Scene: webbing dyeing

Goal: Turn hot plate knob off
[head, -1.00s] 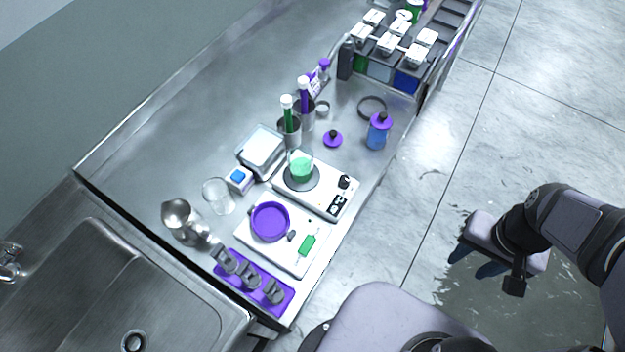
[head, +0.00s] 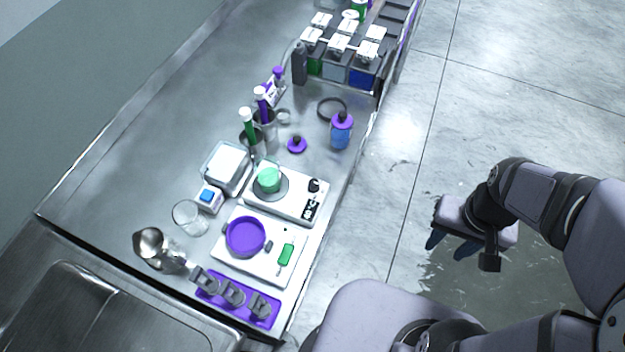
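The hot plate (head: 293,205) is a white flat unit on the steel bench, with a beaker of green liquid (head: 268,180) on its round grey plate. Its black knob (head: 314,186) is at the right end of its top, beside a small black panel (head: 308,210). The knob's setting is too small to read. My gripper (head: 452,244) hangs over the floor to the right of the bench, well apart from the hot plate. Its dark fingers point down and left, and nothing shows between them. I cannot tell how far apart they are.
A white scale (head: 262,268) with a purple dish (head: 246,236) stands in front of the hot plate. A purple rack (head: 238,306) is nearest. A blue bottle (head: 341,134) stands behind, near the bench edge. The floor between arm and bench is clear.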

